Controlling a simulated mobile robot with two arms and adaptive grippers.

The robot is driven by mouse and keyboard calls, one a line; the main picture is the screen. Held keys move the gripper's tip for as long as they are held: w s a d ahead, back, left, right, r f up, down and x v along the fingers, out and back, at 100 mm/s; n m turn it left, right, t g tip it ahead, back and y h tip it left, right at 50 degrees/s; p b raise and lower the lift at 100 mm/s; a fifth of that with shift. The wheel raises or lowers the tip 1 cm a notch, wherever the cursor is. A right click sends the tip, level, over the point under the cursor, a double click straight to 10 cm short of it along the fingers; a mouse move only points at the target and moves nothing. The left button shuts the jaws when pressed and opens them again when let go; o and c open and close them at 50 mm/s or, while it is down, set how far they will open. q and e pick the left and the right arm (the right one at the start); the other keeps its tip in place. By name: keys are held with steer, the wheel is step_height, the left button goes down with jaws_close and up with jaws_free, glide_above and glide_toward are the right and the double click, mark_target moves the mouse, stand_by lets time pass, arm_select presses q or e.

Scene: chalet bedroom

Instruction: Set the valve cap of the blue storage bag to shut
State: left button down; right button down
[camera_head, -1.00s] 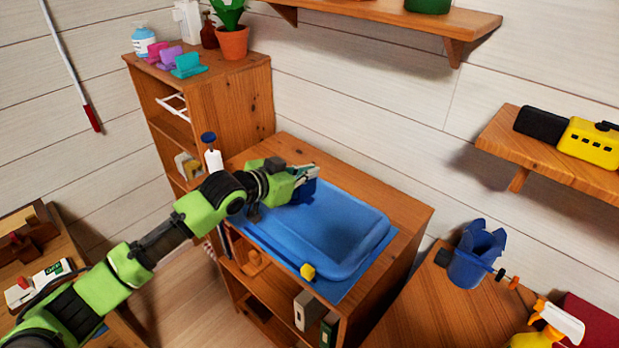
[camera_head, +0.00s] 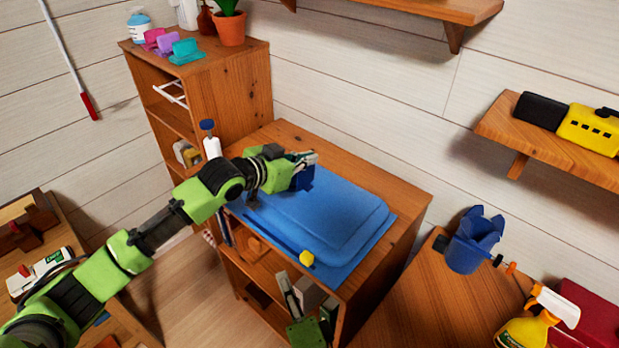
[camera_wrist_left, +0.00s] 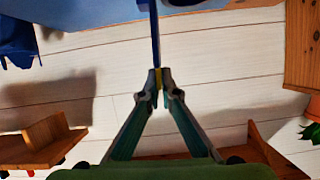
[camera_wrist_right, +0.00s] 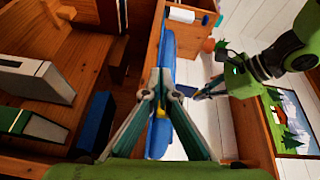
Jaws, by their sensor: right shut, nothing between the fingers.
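The blue storage bag (camera_head: 318,222) lies on the wooden cabinet, its top looking raised and smooth. Its yellow valve cap (camera_head: 306,258) sits at the front edge; whether it is open or shut cannot be told. My left gripper (camera_head: 312,160) is at the bag's far left end, with a dark blue piece (camera_head: 303,180) at its tips. In the left wrist view its fingers (camera_wrist_left: 158,78) close on this thin blue piece (camera_wrist_left: 155,35). My right gripper (camera_head: 282,275) is shut and empty, in front of the cabinet, below and left of the cap. Yellow also shows between its fingers in the right wrist view (camera_wrist_right: 162,109).
The cabinet's open shelves below the bag hold upright books or boxes (camera_wrist_right: 33,78). A taller shelf unit (camera_head: 240,85) stands at the back left. A side table (camera_head: 430,305) at right holds a blue bucket (camera_head: 472,245) and a yellow spray bottle (camera_head: 530,325).

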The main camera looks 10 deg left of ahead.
arm_select(q)
steer(key=shift+a+f, duration=0.1)
steer(key=shift+f, duration=0.1)
arm_select(e)
steer(key=w+d+r+m+t+h, duration=0.1)
steer(key=w+d+r, duration=0.1)
steer(key=r, duration=0.2)
steer(key=w+d+r+m+t+h, duration=0.1)
steer(key=w+d+r+m+h, duration=0.1)
steer(key=d+r, duration=0.1)
steer(key=w+d+r+m+t+h, duration=0.1)
steer(key=w+d+r+m+h, duration=0.1)
steer(key=r, duration=0.3)
steer(key=shift+w+d+r+t, duration=0.3)
steer(key=shift+w+r, duration=0.1)
steer(key=shift+w, duration=0.05)
steer(key=shift+w+d+g, duration=0.45)
steer(key=shift+w+g, duration=0.05)
steer(key=w, duration=0.3)
steer(key=w+a, duration=0.1)
steer(key=w, duration=0.6)
steer(key=shift+w+a+r, duration=0.1)
steer(key=shift+a+r, duration=0.25)
steer(key=shift+a, duration=0.05)
steer(key=shift+w+a, duration=0.3)
steer(key=shift+a, duration=0.2)
steer(key=shift+w+a, duration=0.3)
steer(key=shift+a, duration=0.2)
steer(key=shift+w+a, duration=0.4)
steer(key=shift+a, duration=0.2)
